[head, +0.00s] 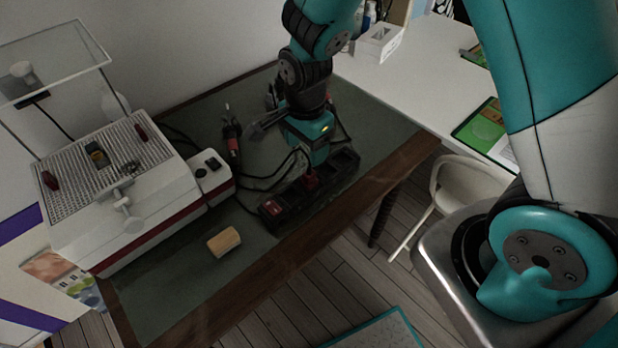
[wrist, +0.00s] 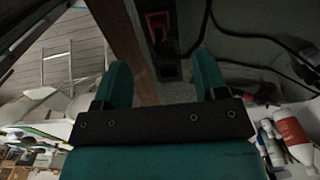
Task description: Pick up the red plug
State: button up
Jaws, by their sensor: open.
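My gripper (head: 316,160) is above the strip, close to the plug in the head view. In the wrist view my gripper (wrist: 162,72) has its two teal fingers spread apart with nothing between them. I cannot tell the exact gap between fingertips and plug.
Black cords run behind the strip. A red-and-black tool (head: 232,140) lies on the green table mat. A white machine with a grated top (head: 105,165) stands left. A wooden block (head: 224,241) lies near the table's wooden front edge (head: 290,252). A white chair (head: 440,200) stands right.

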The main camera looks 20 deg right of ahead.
aim_at(309, 173)
notch_tip(309, 173, down, 5)
jog(key=shift+r, duration=0.1)
jog(key=shift+s+d+f+p, duration=0.15)
jog(key=shift+f+p, duration=0.2)
jog(key=shift+f, duration=1)
jog(key=shift+w+d+f+p, duration=0.1)
jog(key=shift+f+p, duration=0.2)
jog(key=shift+f, duration=1)
grip_shut()
